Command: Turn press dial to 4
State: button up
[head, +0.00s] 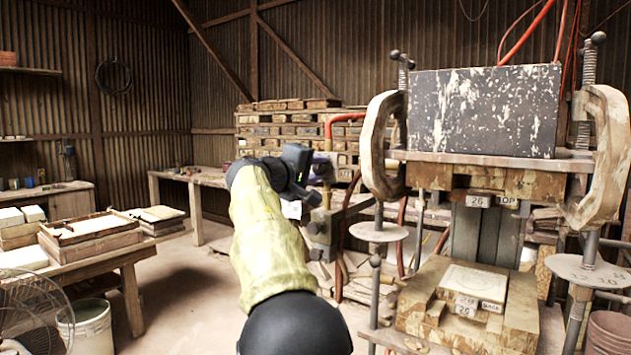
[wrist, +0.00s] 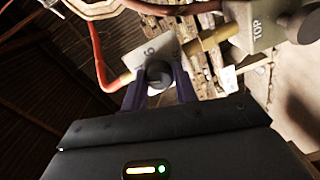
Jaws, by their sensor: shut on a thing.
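The press dial (wrist: 157,83) is a small dark round knob on a light grey plate (wrist: 150,50) in the wrist view. A 6 can be made out on the plate; its other marks are too blurred to read. My gripper (wrist: 159,72) has its two dark purple fingers closed on either side of the knob, shut on it. I cannot tell which number the dial points to. In the head view my gripper (head: 322,172) reaches to the left side of the press, and the dial is hidden by it.
The press (head: 480,108) stands at the right with large side clamps. A red hose (wrist: 97,50) runs beside the plate. A wooden table (head: 130,255) with trays stands at the left.

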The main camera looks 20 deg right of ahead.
jog(key=shift+f+m+b, duration=0.2)
jog(key=shift+m+b, duration=0.1)
jog(key=shift+m, duration=0.3)
jog(key=o, duration=1)
jog(key=shift+r, duration=0.1)
jog(key=shift+c, duration=0.2)
jog(key=b+v, duration=0.4)
jog(key=v, duration=1.3)
jog(key=shift+a, duration=0.15)
jog(key=shift+s+r, duration=0.1)
jog(key=shift+s, duration=0.05)
